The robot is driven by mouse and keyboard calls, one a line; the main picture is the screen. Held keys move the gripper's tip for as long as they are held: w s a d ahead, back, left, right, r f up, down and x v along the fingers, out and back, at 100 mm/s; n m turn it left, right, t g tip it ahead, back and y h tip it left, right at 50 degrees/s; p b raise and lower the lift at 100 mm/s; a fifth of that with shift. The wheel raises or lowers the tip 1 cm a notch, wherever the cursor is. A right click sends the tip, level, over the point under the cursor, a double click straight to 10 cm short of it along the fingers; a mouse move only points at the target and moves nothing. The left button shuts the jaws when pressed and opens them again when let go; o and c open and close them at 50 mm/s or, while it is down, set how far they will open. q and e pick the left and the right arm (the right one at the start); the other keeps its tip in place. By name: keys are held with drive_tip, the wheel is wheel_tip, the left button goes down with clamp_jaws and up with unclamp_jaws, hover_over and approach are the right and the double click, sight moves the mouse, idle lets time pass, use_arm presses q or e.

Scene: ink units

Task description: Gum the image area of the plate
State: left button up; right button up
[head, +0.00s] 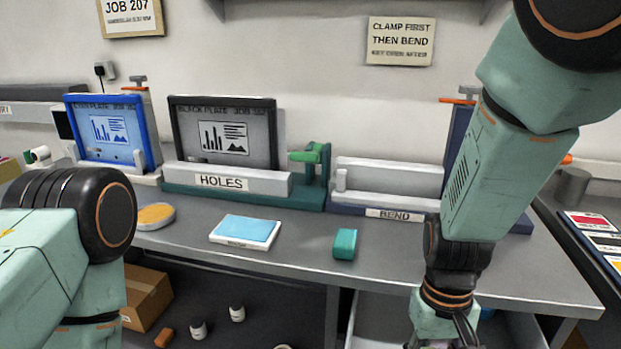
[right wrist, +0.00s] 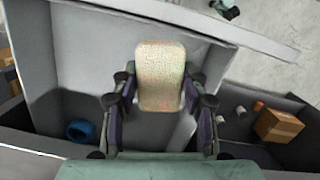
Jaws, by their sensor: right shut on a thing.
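A dark grey plate (head: 224,125) stands upright behind the HOLES fixture (head: 228,183), its image area (head: 223,138) of bars and lines facing me. A blue-framed plate (head: 116,133) with a similar image stands to its left. My right gripper (right wrist: 158,92) is shut on a beige, rough-faced sponge (right wrist: 161,65) in the right wrist view. In the head view the right gripper is at the bottom edge, in front of the bench and well away from both plates; the sponge is hidden there. My left arm comes in at the left, its gripper out of frame.
An orange round pad (head: 155,216), a blue pad on a white base (head: 244,231) and a teal block (head: 345,244) lie on the bench (head: 300,262). The BEND fixture (head: 390,200) is at right. Below are a cardboard box (head: 147,297) and small bottles (head: 237,313).

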wheel_tip(320, 180, up, 5)
drive_tip(key=p, duration=0.3)
drive_tip(key=shift+r+p, duration=0.15)
drive_tip(key=shift+p, duration=0.25)
drive_tip(key=shift+f+b, duration=3.4)
drive_tip(key=shift+f, duration=0.45)
drive_tip(key=shift+r, duration=0.25)
